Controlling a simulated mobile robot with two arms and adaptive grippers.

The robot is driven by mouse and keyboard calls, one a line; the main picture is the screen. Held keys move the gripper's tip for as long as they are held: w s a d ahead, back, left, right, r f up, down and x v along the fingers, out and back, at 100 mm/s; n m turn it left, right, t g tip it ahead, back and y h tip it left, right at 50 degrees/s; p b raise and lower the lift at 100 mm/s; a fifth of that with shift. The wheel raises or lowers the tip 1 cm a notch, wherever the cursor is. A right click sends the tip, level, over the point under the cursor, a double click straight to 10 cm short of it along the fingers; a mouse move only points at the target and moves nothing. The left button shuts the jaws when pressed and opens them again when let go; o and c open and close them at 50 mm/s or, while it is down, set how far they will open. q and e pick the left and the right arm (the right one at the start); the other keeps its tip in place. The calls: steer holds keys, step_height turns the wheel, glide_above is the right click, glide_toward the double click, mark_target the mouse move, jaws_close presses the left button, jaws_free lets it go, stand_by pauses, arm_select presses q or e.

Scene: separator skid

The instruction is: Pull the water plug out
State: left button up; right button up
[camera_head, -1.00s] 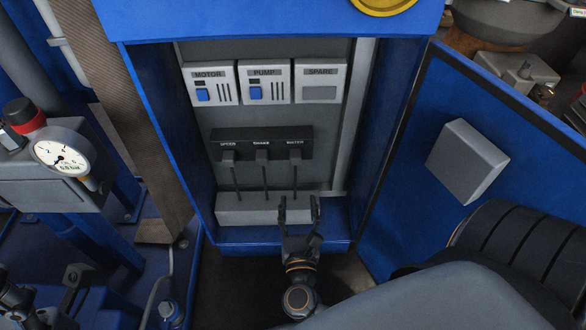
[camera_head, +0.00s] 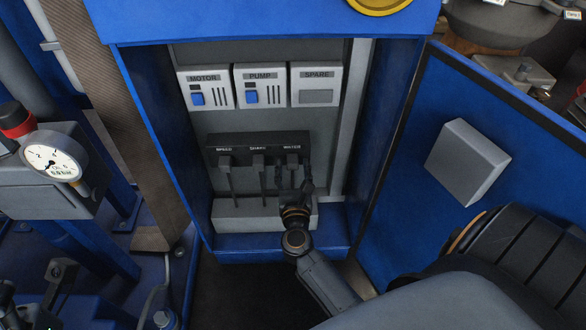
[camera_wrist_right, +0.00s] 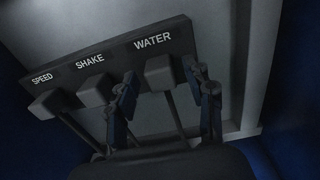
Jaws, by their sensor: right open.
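The water plug (camera_head: 292,159) is a grey block under the WATER label, at the right end of a dark socket strip (camera_head: 217,154), and it also shows in the right wrist view (camera_wrist_right: 160,72). It is seated in the strip, and its cable hangs down. My right gripper (camera_head: 294,172) is open in front of it. In the right wrist view the fingers (camera_wrist_right: 161,80) stand on either side of the plug; whether they touch it I cannot tell. The shake plug (camera_wrist_right: 93,90) is close beside the left finger. My left gripper is not in view.
The speed plug (camera_head: 225,160) sits at the strip's left end. A grey trunking box (camera_head: 240,217) lies below. Motor, pump and spare modules (camera_head: 316,85) are above. Blue cabinet walls (camera_head: 385,130) and an open door (camera_head: 410,200) flank my right arm.

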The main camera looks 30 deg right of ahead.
mark_target(293, 167)
jaws_close()
steer(key=shift+v, duration=1.5)
steer(key=shift+a+f, duration=0.1)
steer(key=shift+f, duration=0.05)
jaws_free()
steer(key=shift+s, duration=0.1)
steer(key=v, duration=1.2)
